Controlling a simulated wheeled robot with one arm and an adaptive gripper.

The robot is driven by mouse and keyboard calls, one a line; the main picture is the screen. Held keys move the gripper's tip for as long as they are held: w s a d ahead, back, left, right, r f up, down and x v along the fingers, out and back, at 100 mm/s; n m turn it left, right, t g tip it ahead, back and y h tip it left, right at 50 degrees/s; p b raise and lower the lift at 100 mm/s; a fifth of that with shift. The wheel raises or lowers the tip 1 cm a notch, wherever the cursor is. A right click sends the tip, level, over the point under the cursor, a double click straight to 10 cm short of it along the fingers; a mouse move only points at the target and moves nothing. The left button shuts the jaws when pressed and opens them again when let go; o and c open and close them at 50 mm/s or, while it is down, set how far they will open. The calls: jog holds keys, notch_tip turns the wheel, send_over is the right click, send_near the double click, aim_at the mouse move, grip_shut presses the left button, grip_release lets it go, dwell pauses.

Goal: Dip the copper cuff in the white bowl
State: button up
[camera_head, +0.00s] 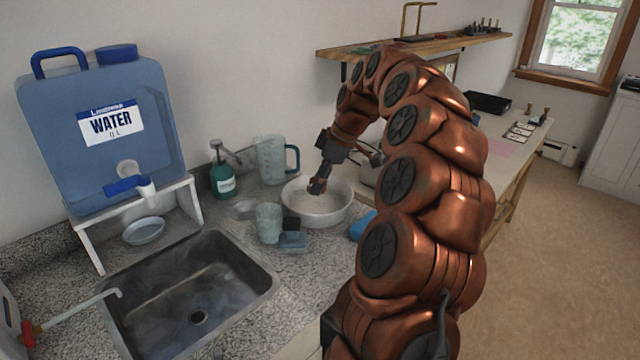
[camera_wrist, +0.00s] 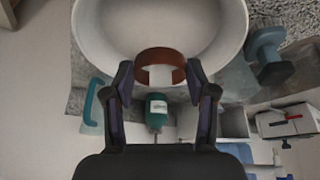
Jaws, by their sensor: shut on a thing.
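The white bowl (camera_head: 318,216) stands on the speckled counter to the right of the sink, and it fills the upper part of the wrist view (camera_wrist: 88,40). My gripper (camera_head: 317,186) points down over the bowl's opening. In the wrist view my gripper (camera_wrist: 161,76) is shut on the copper cuff (camera_wrist: 160,54), a reddish-brown ring held between both fingertips. The cuff overlaps the bowl's near rim and inside in that view. I cannot tell if it touches the bowl or what is in it. I cannot make out the cuff in the head view.
A green pump bottle (camera_head: 223,180) and a clear pitcher (camera_head: 272,160) stand behind the bowl. The sink (camera_head: 188,292) and water tank (camera_head: 100,135) are further left.

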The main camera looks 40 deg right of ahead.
jog(key=shift+r+p, duration=0.45)
jog(key=shift+r, duration=1.05)
dwell(0.8)
jog(key=shift+b, duration=0.35)
jog(key=shift+r, duration=0.1)
dwell(1.6)
jog(key=shift+r+p, duration=0.75)
jog(key=shift+r, duration=1.15)
